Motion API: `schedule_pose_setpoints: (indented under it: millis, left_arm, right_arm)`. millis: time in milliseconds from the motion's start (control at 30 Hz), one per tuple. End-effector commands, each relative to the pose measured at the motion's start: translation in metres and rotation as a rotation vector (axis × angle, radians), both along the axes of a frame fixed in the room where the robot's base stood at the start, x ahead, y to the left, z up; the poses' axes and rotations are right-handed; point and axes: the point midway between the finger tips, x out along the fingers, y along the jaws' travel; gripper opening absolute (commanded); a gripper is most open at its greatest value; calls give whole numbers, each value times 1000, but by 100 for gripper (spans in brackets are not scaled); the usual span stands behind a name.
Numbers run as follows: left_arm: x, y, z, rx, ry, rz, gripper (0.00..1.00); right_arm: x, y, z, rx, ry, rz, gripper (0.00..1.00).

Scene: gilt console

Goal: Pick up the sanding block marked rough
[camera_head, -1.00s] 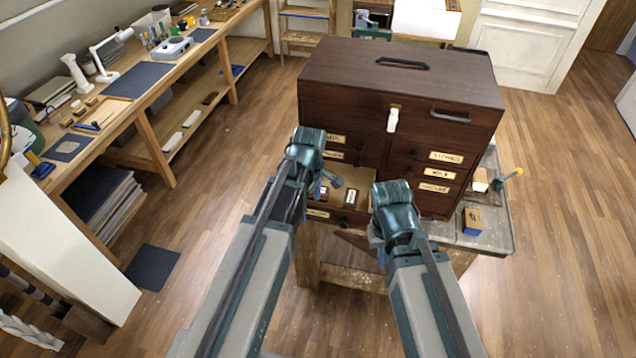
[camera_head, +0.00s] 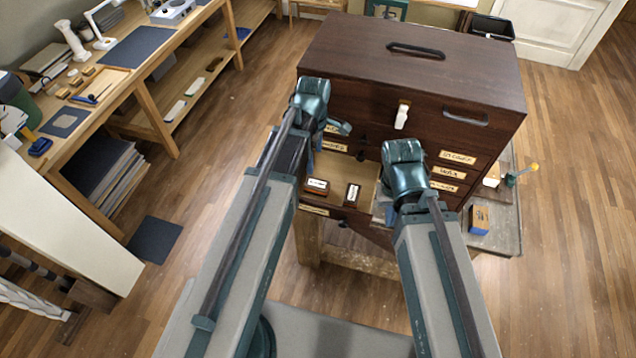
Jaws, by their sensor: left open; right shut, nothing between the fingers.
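The dark wooden chest (camera_head: 410,68) has a lower left drawer (camera_head: 334,170) pulled open. Inside lie two small dark blocks with pale labels, a left one (camera_head: 317,186) and a right one (camera_head: 352,194); their lettering is too small to read. My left gripper (camera_head: 338,128) is open in front of the chest, above the back of the open drawer. My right gripper (camera_head: 382,208) is shut and empty at the drawer's right end, its fingers mostly hidden behind my wrist. A wooden block with a blue side (camera_head: 480,219) sits on the bench right of the chest; no marking is readable.
A long side table (camera_head: 135,66) with tools runs along the left.

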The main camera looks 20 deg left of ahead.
Motion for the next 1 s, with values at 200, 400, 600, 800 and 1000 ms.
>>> schedule_pose_setpoints:
  millis: [200,400,600,800,1000]
  left_arm:
    - [0,0,-19,0,0,-1,91]
    - [0,-1,-47,0,0,-1,91]
    - [0,-1,-74,0,0,-1,91]
    - [0,-1,-87,0,0,-1,91]
    - [0,-1,-87,0,0,-1,91]
  right_arm:
    - [0,0,-19,0,0,8,0]
    - [1,0,-47,-2,1,25,0]
    - [1,-1,-74,-2,1,36,0]
    - [1,-1,-87,-2,0,36,0]
    - [1,-1,-87,-2,0,36,0]
